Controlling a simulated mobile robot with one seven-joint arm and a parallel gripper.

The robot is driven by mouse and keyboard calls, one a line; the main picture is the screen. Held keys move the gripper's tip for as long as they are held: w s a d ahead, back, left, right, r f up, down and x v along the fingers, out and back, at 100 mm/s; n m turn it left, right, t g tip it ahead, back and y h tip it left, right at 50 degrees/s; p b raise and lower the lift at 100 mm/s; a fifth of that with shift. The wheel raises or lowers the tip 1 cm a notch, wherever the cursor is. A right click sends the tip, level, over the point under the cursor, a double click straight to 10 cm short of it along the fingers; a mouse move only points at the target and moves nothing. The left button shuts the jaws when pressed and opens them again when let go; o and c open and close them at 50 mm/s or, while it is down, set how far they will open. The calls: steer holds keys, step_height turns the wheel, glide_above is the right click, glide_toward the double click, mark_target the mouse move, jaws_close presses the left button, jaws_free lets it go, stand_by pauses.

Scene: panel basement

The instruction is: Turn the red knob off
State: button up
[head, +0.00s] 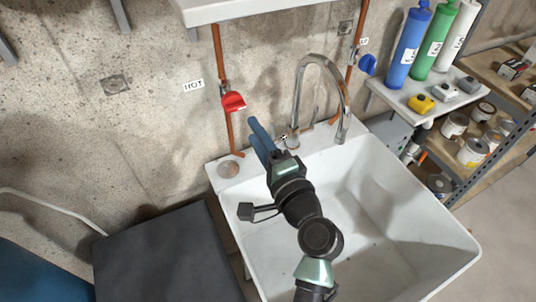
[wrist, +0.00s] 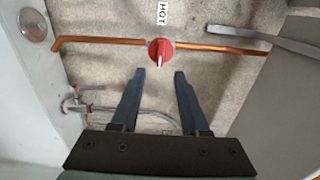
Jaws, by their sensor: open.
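A white sink (head: 390,215) with a tall chrome faucet (head: 322,62) stands right of the knob. A blue knob (head: 367,64) is on another copper pipe. A white shelf (head: 250,8) overhangs above. A dark box (head: 165,255) is at lower left. Bottles stand on a right-hand shelf.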

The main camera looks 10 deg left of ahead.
steer(key=b+v, duration=0.1)
steer(key=v, duration=0.4)
steer(key=shift+s+d, duration=0.15)
steer(key=shift+s, duration=0.05)
